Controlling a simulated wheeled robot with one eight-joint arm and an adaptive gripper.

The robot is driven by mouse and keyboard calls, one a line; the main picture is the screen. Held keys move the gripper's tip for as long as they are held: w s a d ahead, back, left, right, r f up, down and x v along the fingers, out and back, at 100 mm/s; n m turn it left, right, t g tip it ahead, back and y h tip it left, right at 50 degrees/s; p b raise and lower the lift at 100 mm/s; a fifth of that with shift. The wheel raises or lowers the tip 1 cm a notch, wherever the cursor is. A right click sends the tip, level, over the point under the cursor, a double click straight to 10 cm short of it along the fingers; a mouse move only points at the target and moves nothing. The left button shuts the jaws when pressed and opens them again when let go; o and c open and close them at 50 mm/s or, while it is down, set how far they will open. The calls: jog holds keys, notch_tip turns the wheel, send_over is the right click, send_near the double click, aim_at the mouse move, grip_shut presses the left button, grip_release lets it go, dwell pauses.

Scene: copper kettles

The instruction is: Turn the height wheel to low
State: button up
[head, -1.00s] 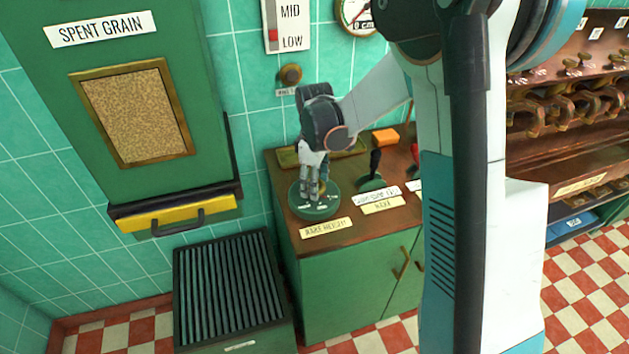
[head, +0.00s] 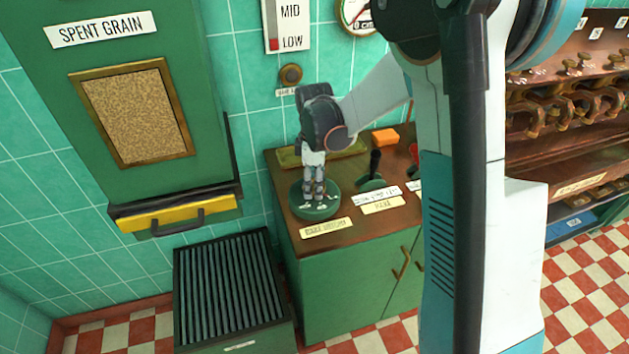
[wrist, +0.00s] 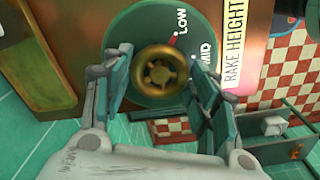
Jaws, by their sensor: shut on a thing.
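The height wheel is a brass handwheel (wrist: 159,72) on a round green dial (head: 316,211) marked LOW and MID, on the cabinet top. My gripper (head: 314,196) reaches down over it from above. In the wrist view its fingers (wrist: 157,75) stand on either side of the wheel, shut on it. A small red pointer (wrist: 172,38) at the wheel's rim points close to the word LOW (wrist: 181,22). On the wall gauge (head: 287,22) the red marker (head: 273,45) is level with LOW. My fingers hide the wheel in the head view.
A black lever (head: 375,165) stands right of the dial, with an orange block (head: 385,137) behind it. A RAKE HEIGHT label (wrist: 233,42) lies beside the dial. A dark slatted bin (head: 232,290) stands left of the cabinet (head: 350,285).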

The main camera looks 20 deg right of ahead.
jog(key=o, duration=1.1)
jog(key=shift+c, duration=0.2)
notch_tip(320, 180, up, 12)
jog(key=s+r+m+t, duration=0.2)
jog(key=s+m, duration=0.4)
jog(key=s, duration=0.5)
jog(key=s+r+m+t, duration=0.3)
jog(key=s+m+t, duration=0.2)
jog(key=s, duration=0.7)
jog(key=shift+s+m, duration=0.3)
jog(key=shift+m, duration=0.9)
